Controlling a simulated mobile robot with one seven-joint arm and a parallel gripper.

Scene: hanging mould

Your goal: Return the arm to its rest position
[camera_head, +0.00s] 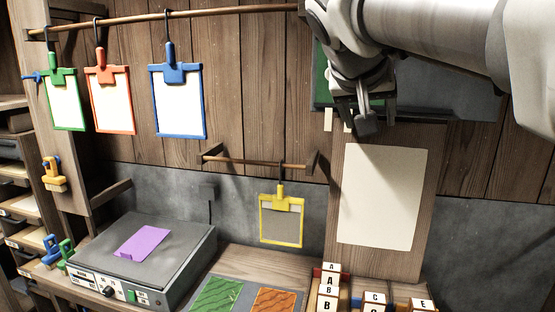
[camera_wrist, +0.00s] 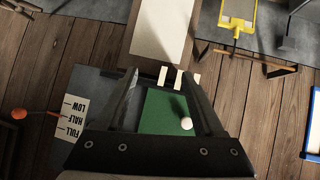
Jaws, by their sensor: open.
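My grey arm reaches in from the upper right in the head view. My gripper (camera_head: 357,122) hangs in front of the wall, above the board with the large white sheet. In the wrist view my gripper (camera_wrist: 160,76) has its two dark fingers apart, with nothing held between them. A green panel (camera_wrist: 163,112) with a white ball (camera_wrist: 186,123) shows behind the fingers. Part of the green panel also shows in the head view (camera_head: 321,78), mostly hidden by my arm.
Green (camera_head: 64,100), red (camera_head: 111,100) and blue (camera_head: 178,101) framed sheets hang from the upper rod. A yellow frame (camera_head: 281,242) hangs from a lower rod (camera_head: 258,162). A grey device (camera_head: 180,252) bears a purple sheet (camera_head: 142,242). Lettered blocks (camera_head: 327,290) stand at the front.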

